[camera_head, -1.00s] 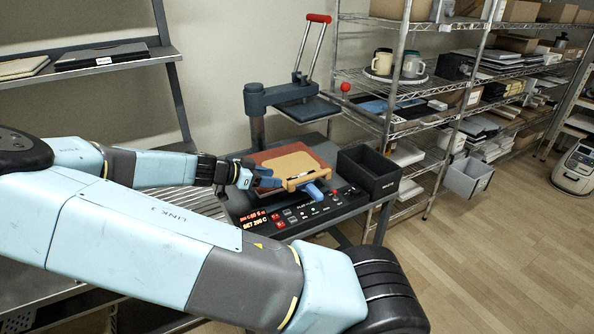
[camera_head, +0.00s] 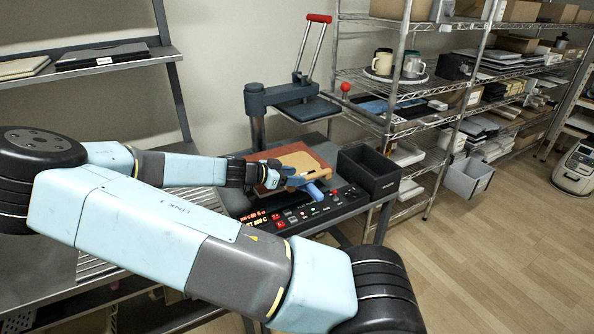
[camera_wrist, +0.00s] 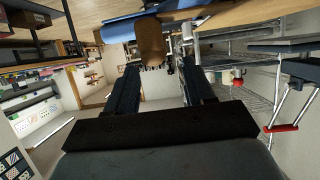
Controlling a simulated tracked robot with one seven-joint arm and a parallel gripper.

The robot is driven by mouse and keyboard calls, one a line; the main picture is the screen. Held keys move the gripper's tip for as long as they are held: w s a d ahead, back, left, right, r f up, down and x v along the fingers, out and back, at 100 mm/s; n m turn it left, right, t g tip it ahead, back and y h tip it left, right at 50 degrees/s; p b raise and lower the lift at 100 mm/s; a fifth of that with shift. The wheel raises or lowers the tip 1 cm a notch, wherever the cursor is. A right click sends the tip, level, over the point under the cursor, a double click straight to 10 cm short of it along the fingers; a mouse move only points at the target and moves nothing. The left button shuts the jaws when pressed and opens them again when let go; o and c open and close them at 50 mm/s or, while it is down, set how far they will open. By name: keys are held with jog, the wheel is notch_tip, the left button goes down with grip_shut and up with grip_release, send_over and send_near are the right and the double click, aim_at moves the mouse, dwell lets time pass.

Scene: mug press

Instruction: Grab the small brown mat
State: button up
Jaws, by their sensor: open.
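A small tan-brown mat (camera_head: 304,163) lies on a larger reddish-brown pad (camera_head: 322,152) at the press. A blue piece (camera_head: 308,186) sits at its front edge. My gripper (camera_head: 290,180) is at the left front of the mat, partly covering it, with its fingers pointing right. In the wrist view my gripper (camera_wrist: 157,68) is open, its two dark fingers apart. A brown piece (camera_wrist: 150,42), likely the mat, shows near the gap between them, with blue material (camera_wrist: 125,29) beyond it. I cannot tell whether the fingers touch the mat.
The press (camera_head: 257,102) has a raised plate (camera_head: 312,108) and a red-ended lever (camera_head: 319,18) above the pad. A control panel (camera_head: 300,212) lies in front. A black bin (camera_head: 370,172) stands to the right. Wire shelves (camera_head: 405,75) with mugs stand behind.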

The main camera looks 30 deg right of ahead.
aim_at(308, 176)
jog(key=shift+r+x, duration=0.2)
jog(key=shift+x, duration=2.1)
grip_shut()
